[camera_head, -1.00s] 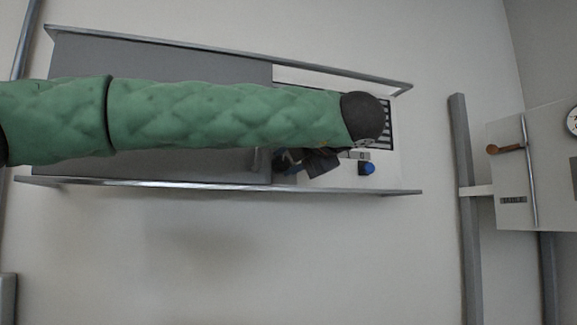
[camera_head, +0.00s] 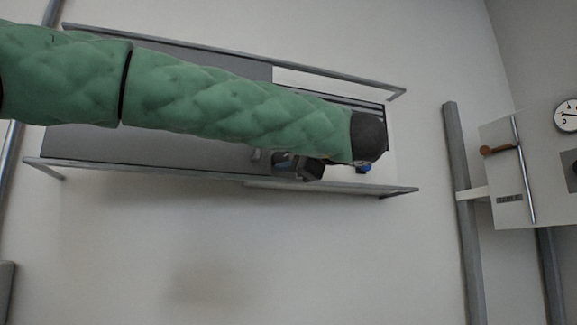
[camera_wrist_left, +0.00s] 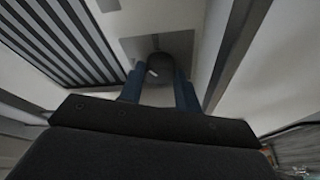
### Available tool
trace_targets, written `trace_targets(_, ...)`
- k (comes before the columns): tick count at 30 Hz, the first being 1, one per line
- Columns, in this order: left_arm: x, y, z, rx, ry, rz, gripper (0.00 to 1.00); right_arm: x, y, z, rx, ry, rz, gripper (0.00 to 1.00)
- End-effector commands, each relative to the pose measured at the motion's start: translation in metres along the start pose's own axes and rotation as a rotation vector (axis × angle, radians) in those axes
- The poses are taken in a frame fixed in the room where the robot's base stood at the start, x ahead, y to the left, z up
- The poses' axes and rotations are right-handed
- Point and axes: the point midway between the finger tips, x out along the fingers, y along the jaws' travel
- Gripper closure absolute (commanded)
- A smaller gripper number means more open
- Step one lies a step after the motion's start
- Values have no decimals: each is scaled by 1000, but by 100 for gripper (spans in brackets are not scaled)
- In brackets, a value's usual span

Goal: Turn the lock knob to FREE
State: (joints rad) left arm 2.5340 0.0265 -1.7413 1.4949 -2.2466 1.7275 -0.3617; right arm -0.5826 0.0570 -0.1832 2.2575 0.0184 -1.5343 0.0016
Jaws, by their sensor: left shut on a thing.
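The lock knob (camera_wrist_left: 160,65) is a dark round knob with a short white mark, on a grey square plate (camera_wrist_left: 183,44) in the left wrist view. My left gripper (camera_wrist_left: 160,92) has its blue fingers on both sides of the knob and is shut on it. The white mark lies slantwise; no FREE label is readable. In the head view my left gripper (camera_head: 283,162) is at the lower edge of the wall unit, below my green arm. The knob is hidden there. My right gripper is not in view.
The wall unit has a grey panel (camera_head: 180,150) and metal rails (camera_head: 130,168) along its edges. Dark slats (camera_wrist_left: 55,40) lie left of the knob. A board with a wooden-handled lever (camera_head: 497,150) stands far right.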

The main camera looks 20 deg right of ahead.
Motion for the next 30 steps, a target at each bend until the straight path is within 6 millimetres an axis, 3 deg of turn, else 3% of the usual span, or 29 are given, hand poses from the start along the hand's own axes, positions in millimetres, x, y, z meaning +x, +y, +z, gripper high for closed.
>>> trace_targets(6, 0, -5, 2, 173, 8, 58, 90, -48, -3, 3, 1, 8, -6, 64)
trace_targets(12, 0, -6, 1, 293, 14, 99, 90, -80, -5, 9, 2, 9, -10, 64)
trace_targets(30, 0, -8, 1, 568, 25, 191, 90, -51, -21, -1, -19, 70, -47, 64)
